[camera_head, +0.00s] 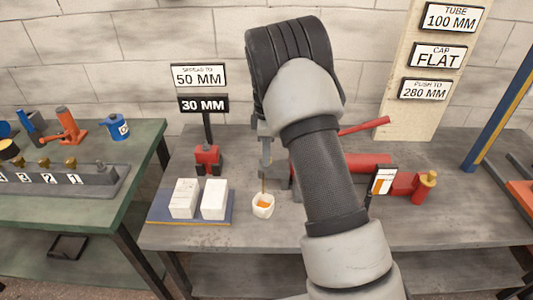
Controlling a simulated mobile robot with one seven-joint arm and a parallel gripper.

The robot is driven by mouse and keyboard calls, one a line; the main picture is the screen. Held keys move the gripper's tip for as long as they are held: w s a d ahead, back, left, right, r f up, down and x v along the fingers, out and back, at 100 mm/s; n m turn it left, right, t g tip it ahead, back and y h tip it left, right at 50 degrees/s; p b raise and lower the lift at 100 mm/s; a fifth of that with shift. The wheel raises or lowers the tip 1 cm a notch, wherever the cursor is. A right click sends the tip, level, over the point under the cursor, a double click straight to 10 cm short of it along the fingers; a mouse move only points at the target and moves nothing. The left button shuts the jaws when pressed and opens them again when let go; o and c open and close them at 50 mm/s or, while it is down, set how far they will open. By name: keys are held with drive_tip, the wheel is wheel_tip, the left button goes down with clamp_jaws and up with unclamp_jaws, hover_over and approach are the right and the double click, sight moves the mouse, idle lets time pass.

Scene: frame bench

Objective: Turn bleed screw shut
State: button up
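A red hydraulic unit lies on the grey bench, with a red body (370,165), a raised red handle (365,127) and a yellow knob (427,179) at its right end. A small white cup (263,206) holding orange fluid stands left of my arm, and a thin orange line runs down into it from above. The bleed screw cannot be made out; my arm covers the unit's left part. My gripper (265,148) seems to be the grey parts at the arm's left edge, pointing down above the cup. Its fingers and any contact are hidden.
Two white boxes (214,199) stand on a blue mat left of the cup. Behind them is a red-based stand (208,160) with signs. A white-and-orange indicator (382,180) stands by the red unit. A green table (140,150) is at the left. The bench front is clear.

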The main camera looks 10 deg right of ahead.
drive_tip(key=c, duration=0.5)
drive_tip(key=m+p, duration=0.1)
drive_tip(key=m, duration=0.5)
drive_tip(key=shift+r+p, duration=0.1)
drive_tip(key=shift+p, duration=0.25)
drive_tip(key=m, duration=0.4)
drive_tip(key=shift+m+p, duration=0.4)
drive_tip(key=shift+d+m+p, duration=0.1)
drive_tip(key=shift+m+p, duration=0.2)
drive_tip(key=shift+m, duration=1.9)
drive_tip(key=shift+w, duration=0.1)
drive_tip(key=o, duration=1.1)
drive_tip(key=shift+c, duration=0.2)
